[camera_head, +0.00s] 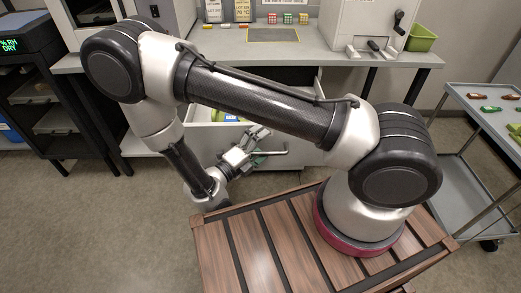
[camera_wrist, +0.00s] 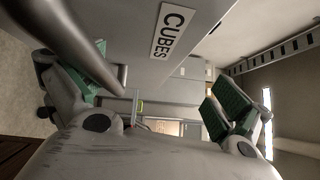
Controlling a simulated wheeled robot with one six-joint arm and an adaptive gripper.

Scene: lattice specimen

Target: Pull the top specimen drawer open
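In the head view, a light drawer (camera_head: 205,137) under the bench stands pulled out, with its inside and some coloured contents showing. My arm hides much of it. Its grey front carries a "CUBES" label (camera_wrist: 173,31) in the wrist view. A round metal bar handle (camera_wrist: 72,42) crosses the upper left of the wrist view, close to the left finger. My gripper (camera_head: 257,149) is at the drawer front beside the handle. In the wrist view my gripper (camera_wrist: 155,92) has its green-padded fingers wide apart, not closed on the bar. Whether a pad touches it I cannot tell.
The grey bench (camera_head: 240,48) above holds coloured cubes and a white machine (camera_head: 362,25) with a crank. A black rack (camera_head: 45,110) stands at left and a grey cart (camera_head: 480,105) at right. The floor (camera_head: 120,215) at lower left is clear.

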